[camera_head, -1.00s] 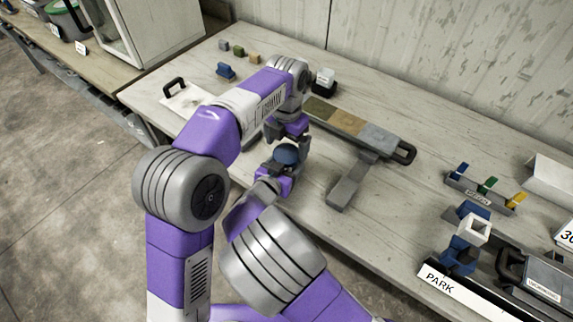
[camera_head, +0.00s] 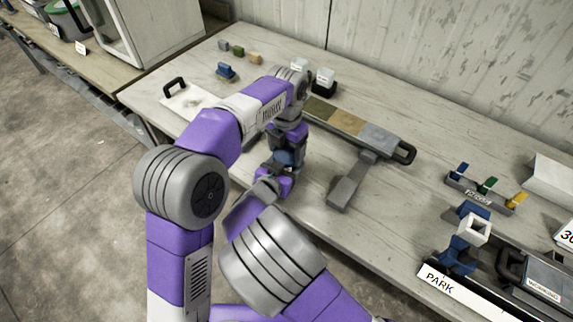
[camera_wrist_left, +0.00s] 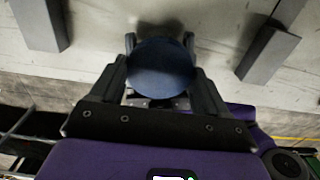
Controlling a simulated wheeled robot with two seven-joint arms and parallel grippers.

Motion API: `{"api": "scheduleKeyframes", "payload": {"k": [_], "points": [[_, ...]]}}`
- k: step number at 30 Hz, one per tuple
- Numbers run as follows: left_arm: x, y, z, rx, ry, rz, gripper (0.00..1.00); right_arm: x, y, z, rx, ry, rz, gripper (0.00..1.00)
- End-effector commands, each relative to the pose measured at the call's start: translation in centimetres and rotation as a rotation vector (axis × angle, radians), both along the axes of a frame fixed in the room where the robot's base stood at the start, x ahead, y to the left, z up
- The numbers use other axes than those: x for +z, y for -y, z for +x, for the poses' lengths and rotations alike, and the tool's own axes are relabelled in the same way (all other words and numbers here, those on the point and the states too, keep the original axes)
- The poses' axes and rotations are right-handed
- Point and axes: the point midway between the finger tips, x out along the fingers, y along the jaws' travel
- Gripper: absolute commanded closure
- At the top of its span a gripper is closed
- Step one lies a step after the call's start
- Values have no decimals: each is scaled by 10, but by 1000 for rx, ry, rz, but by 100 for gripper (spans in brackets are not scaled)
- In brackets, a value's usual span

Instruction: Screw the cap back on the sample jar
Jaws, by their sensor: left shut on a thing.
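A blue round cap (camera_wrist_left: 161,68) fills the space between the fingers of my left gripper (camera_wrist_left: 160,85) in the left wrist view. In the head view the same blue piece (camera_head: 285,159) shows just below my left gripper (camera_head: 288,150), which points down and is shut on it. My right gripper (camera_head: 270,183) is directly below, close to the blue piece, its arm coming up from the bottom. The jar's body is hidden between the two grippers, so I cannot tell whether the cap sits on it or how the right fingers stand.
A long tray with coloured sections (camera_head: 350,122) and a black handle lies behind the grippers. A grey bar (camera_head: 351,182) is to the right. A rack with coloured tabs (camera_head: 480,194) and a PARK-labelled fixture (camera_head: 458,290) stand farther right. Bench surface between is clear.

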Motion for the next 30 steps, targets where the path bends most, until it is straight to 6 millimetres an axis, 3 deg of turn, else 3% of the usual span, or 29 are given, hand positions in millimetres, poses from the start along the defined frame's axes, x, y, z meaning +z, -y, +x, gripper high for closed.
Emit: {"api": "scheduleKeyframes", "payload": {"k": [12, 23, 24, 28, 30], "points": [[0, 0, 0, -500, 1, 0, 61, 0, 0, 0, 0, 0, 0, 100], [0, 0, 0, -564, 1, 0, 62, 0, 0, 0, 0, 0, 0, 100], [0, 0, 0, -563, 1, 0, 24, 0, 0, 0, 0, 0, 0, 100], [0, 0, 0, -562, 1, 0, 4, 0, 0, 0, 0, 0, 0, 100], [0, 0, 0, -563, -1, -1, 0, 0, 0, 0, 0, 0, 0, 100]]}}
